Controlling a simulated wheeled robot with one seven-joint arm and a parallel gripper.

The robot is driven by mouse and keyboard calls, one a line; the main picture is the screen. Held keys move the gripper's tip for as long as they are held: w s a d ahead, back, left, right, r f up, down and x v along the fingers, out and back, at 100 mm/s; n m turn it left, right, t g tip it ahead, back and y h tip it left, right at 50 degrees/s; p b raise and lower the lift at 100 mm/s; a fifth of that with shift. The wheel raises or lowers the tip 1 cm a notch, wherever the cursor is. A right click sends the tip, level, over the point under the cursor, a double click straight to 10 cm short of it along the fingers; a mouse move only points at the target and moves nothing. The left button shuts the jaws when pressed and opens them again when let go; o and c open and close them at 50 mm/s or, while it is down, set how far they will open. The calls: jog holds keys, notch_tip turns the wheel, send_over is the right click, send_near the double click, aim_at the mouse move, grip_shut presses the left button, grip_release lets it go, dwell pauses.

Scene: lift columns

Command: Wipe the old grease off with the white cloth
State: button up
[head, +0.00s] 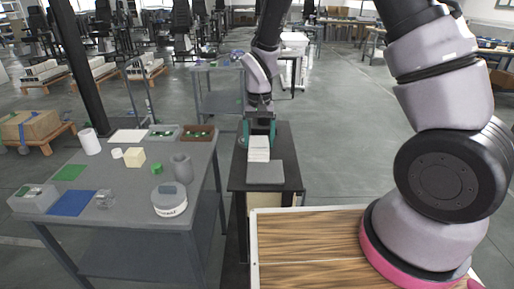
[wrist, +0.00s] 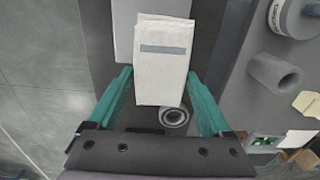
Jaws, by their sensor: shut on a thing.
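The white cloth (head: 259,150) is a folded pad between my gripper's teal fingers (head: 259,132), above the dark stand (head: 240,182). In the wrist view the cloth (wrist: 162,75) shows a grey stripe across it, and the fingers (wrist: 160,100) are shut on its two sides. A grey flat block (head: 265,172) lies on the stand just in front of the cloth. A round dark ring-shaped part (wrist: 173,117) shows below the cloth in the wrist view. No old grease can be made out.
The grey table (head: 120,230) at left holds a labelled white tub (head: 169,200), a grey cylinder (head: 181,167), a blue mat (head: 73,203), a green mat (head: 69,172) and bins (head: 196,132). A wood-topped surface (head: 300,245) is at front right.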

jog(key=shift+r, duration=1.7)
